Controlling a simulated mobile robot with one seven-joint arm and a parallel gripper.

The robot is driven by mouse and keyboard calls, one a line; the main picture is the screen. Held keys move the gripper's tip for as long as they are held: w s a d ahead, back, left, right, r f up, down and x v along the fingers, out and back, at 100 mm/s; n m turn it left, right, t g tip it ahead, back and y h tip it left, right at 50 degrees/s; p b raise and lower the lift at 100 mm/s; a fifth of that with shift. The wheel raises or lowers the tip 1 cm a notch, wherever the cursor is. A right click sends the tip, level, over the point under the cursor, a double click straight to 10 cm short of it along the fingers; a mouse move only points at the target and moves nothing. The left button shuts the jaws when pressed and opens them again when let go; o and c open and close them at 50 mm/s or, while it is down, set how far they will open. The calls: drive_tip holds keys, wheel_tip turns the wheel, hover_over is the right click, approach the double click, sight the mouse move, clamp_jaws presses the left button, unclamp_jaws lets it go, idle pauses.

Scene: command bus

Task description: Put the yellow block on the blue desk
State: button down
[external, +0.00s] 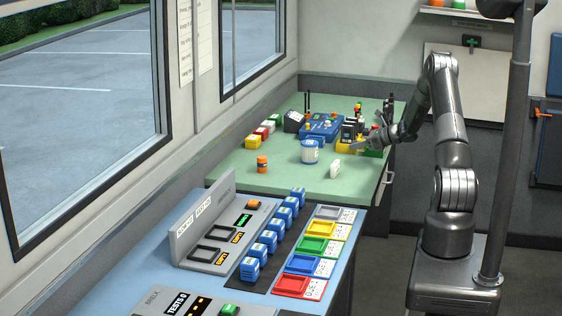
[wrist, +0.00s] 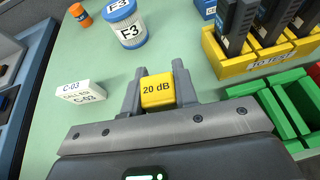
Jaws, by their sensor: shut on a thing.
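The yellow block (wrist: 157,91), marked "20 dB", sits between the fingers of my gripper (wrist: 158,98) in the wrist view. The gripper is shut on it. In the external view my gripper (external: 374,139) is low over the right side of the green desk, and the block is hard to make out there. I cannot tell whether the block touches the green top. The blue desk (external: 140,273) stands in the foreground of the external view, in front of the green desk and away from my gripper.
On the green desk (external: 225,172), a yellow tray of radios (wrist: 262,62) and green bins (wrist: 288,112) are close right of my gripper. A white C-03 block (wrist: 82,94), canister (wrist: 124,22) and orange jar (wrist: 81,14) are left. Panels, blue blocks (external: 268,240) and coloured trays (external: 320,228) crowd the blue desk.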

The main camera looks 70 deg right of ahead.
sight(353, 162)
drive_tip(key=shift+x, duration=0.95)
drive_tip(key=shift+a+f, duration=0.15)
drive_tip(key=shift+f, duration=1.8)
drive_tip(key=shift+f, duration=0.25)
drive_tip(key=c, duration=1.1)
unclamp_jaws()
drive_tip(key=shift+c, duration=0.2)
drive_tip(key=v, duration=1.1)
